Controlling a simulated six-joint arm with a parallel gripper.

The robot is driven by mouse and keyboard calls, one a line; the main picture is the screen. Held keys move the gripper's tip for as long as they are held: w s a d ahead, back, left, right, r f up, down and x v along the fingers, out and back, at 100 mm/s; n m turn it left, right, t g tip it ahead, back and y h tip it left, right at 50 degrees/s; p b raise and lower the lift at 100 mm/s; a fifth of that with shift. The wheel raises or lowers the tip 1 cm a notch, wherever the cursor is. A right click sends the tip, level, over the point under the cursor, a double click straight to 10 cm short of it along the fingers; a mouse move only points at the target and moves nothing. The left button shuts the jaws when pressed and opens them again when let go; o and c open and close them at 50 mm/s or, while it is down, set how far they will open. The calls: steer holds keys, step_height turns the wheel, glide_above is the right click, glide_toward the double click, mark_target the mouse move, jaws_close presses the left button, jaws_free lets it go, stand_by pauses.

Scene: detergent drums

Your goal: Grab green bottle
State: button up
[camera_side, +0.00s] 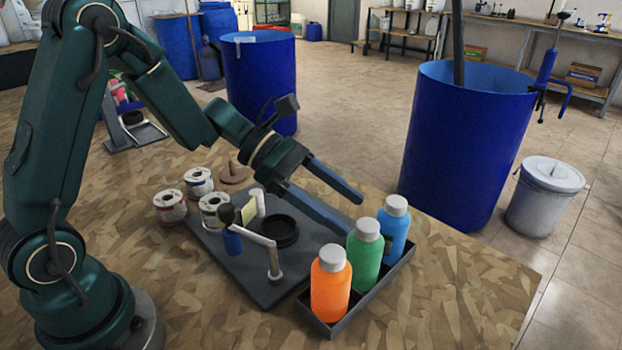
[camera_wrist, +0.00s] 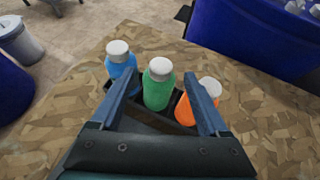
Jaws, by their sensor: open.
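The green bottle (camera_side: 364,257) has a white cap and stands upright in a black tray (camera_side: 398,272), between the orange bottle (camera_side: 330,286) and the blue bottle (camera_side: 393,229). My gripper (camera_side: 354,212) is open, with its two long blue fingers above and to the left of the bottles in the side view. In the wrist view the green bottle (camera_wrist: 158,88) shows between the fingertips of my gripper (camera_wrist: 160,86), a little beyond them. The fingers partly cover the blue bottle (camera_wrist: 120,68) and the orange bottle (camera_wrist: 186,108). Nothing is held.
A dark plate (camera_side: 240,268) with a black ring (camera_side: 281,231), a small fixture and several spools (camera_side: 170,206) lies left of the tray. Large blue drums (camera_side: 460,150) and a grey bin (camera_side: 543,197) stand beyond the table. The table's right front (camera_side: 455,300) is clear.

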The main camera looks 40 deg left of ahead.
mark_target(376, 233)
steer(key=x, duration=0.8)
steer(key=shift+s+d+f, duration=0.1)
steer(key=shift+d, duration=0.1)
jaws_close()
